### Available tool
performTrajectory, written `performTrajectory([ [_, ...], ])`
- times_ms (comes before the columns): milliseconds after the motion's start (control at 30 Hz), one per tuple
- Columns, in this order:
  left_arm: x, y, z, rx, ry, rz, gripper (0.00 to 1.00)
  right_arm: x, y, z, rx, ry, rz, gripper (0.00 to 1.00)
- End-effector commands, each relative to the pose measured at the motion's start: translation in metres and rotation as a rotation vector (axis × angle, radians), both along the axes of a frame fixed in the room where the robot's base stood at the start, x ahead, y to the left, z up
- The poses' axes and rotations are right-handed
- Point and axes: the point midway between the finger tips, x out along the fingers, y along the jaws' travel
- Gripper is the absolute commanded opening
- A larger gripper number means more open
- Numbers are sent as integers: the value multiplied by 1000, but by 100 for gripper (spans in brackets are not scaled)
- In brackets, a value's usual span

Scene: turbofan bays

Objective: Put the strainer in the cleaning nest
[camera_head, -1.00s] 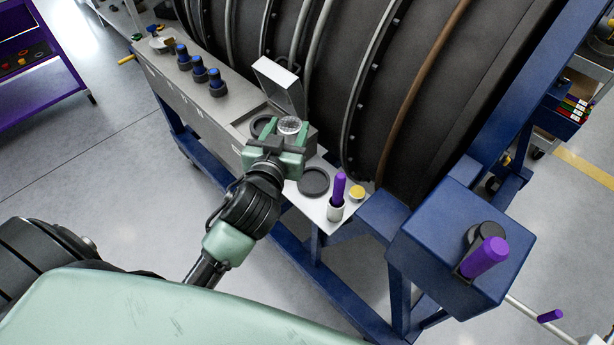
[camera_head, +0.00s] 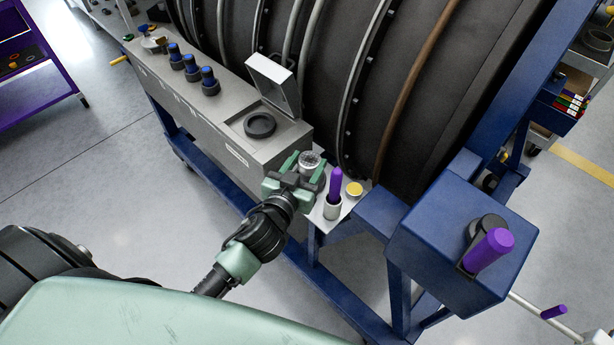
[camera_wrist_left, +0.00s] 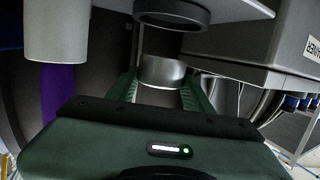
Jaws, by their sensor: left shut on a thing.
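The strainer (camera_head: 310,158) is a short round metal cup with a mesh top. My left gripper (camera_head: 298,170) is shut on it, and it also shows between the fingers in the left wrist view (camera_wrist_left: 162,72). It is held over the small plate at the right end of the grey housing. A black ring-shaped nest on that plate shows in the left wrist view (camera_wrist_left: 172,14), apart from the strainer; the gripper hides it in the head view. Another black ring (camera_head: 260,125) sits empty in the lidded housing. My right gripper is not in view.
A white cup (camera_head: 332,209) with a purple-handled tool (camera_head: 336,184) stands close to the right of the gripper, beside a yellow-topped round part (camera_head: 354,189). The housing's lid (camera_head: 274,80) stands open. Several blue-capped fittings (camera_head: 192,68) are farther left.

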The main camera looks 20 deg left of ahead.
Motion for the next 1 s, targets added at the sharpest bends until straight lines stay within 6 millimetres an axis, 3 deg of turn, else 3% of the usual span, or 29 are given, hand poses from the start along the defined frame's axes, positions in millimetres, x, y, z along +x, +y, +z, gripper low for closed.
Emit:
performTrajectory([
  [300, 0, 0, -42, -1, 1, 1, 5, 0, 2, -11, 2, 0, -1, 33],
  [767, 0, 0, -50, -1, -1, 0, 5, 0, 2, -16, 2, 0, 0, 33],
  [800, 0, 0, -49, -1, 0, 0, 56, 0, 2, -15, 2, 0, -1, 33],
  [867, 0, 0, -49, 0, 0, 0, 73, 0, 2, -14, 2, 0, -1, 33],
  [1000, 0, 0, -49, 0, 0, 0, 73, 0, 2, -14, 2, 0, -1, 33],
])
